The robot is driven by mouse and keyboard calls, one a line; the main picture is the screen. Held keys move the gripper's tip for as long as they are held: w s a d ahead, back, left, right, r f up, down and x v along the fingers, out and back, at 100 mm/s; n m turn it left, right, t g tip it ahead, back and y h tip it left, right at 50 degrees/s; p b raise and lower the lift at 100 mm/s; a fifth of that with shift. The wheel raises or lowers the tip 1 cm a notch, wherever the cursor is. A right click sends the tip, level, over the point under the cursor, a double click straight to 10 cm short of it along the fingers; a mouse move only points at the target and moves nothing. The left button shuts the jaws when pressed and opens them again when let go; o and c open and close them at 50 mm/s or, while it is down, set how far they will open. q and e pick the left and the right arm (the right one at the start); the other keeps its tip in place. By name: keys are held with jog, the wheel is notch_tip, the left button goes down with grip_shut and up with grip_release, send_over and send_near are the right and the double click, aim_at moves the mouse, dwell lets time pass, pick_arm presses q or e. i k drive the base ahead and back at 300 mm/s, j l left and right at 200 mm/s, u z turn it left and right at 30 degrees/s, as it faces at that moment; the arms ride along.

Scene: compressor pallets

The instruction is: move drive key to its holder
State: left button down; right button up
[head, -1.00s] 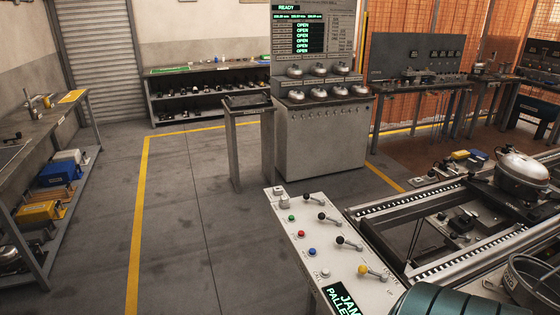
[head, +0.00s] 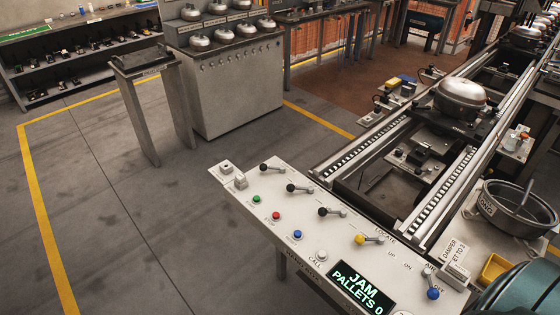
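I cannot make out a drive key or its holder with certainty. The white control panel (head: 262,222) stands in the lower middle of the head view. Two small pale blocks sit at its far left corner, one of them a white block (head: 226,167). The panel carries black-knobbed levers, a yellow-knobbed lever (head: 362,240), a blue-knobbed lever (head: 432,292) and green, red, blue and white buttons. Its display (head: 360,287) reads JAM, PALLETS 0. Neither of my grippers is in view.
A roller conveyor (head: 385,135) runs behind the panel, with a silver compressor dome (head: 461,97) on it. A grey bowl (head: 515,208) and a yellow tray (head: 494,268) lie at the right. A grey cabinet (head: 238,92) and narrow stand (head: 150,105) are behind. The left floor is clear.

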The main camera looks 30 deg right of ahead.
aim_at(240, 177)
jog(key=i+j+z, duration=0.7)
jog(key=j, duration=0.25)
